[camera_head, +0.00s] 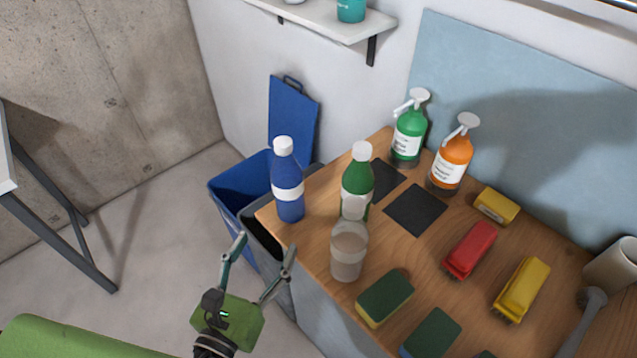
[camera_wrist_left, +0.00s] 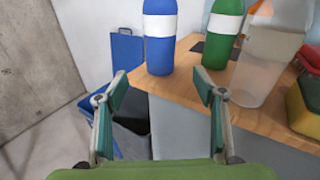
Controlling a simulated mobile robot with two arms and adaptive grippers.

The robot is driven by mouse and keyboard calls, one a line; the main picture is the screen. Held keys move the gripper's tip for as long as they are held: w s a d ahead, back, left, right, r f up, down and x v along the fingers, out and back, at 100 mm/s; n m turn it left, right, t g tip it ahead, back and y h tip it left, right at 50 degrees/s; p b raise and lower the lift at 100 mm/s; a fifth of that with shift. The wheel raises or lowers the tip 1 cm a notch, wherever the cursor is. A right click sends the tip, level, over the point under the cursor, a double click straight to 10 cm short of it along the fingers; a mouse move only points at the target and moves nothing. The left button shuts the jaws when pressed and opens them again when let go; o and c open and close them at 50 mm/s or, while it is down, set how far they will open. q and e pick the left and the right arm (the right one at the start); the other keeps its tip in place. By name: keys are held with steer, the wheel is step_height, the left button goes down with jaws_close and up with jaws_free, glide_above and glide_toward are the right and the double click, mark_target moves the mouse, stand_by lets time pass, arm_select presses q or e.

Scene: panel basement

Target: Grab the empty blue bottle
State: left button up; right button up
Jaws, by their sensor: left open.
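The blue bottle (camera_head: 288,182) has a white cap and a white band. It stands upright at the left corner of the wooden tabletop (camera_head: 317,239). My left gripper (camera_head: 265,243) is open and empty, below and in front of the bottle in the head view. In the left wrist view the bottle (camera_wrist_left: 160,42) stands ahead, above the gap between the open fingers (camera_wrist_left: 160,86), and they do not touch it. The bottle's top is cut off there. Whether the bottle is empty cannot be told. My right gripper is not in view.
A green bottle (camera_head: 357,180) and a clear cup (camera_head: 348,252) stand just right of the blue bottle. A blue bin (camera_head: 228,193) stands beyond the table's left edge.

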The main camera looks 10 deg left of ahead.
mark_target(282, 198)
arm_select(q)
steer(key=shift+m+t, duration=0.4)
steer(key=shift+m, duration=0.1)
steer(key=w+r+p, duration=0.1)
steer(key=w, duration=0.1)
steer(key=w+d+r+p, duration=0.1)
steer(key=w+p, duration=0.1)
steer(key=w, duration=0.1)
steer(key=w+r+p, duration=0.1)
steer(key=w, duration=0.1)
steer(key=shift+w+d+r+p, duration=0.3)
steer(key=shift+w+r+p, duration=0.05)
steer(key=shift+w, duration=0.05)
steer(key=shift+w+f, duration=0.1)
steer(key=shift+w, duration=0.35)
steer(key=w+p, duration=0.2)
steer(key=w, duration=0.2)
steer(key=shift+w, duration=0.2)
steer(key=shift+w+d+h, duration=0.1)
steer(key=shift+w+h, duration=0.1)
steer(key=shift+h, duration=0.1)
steer(key=c, duration=1)
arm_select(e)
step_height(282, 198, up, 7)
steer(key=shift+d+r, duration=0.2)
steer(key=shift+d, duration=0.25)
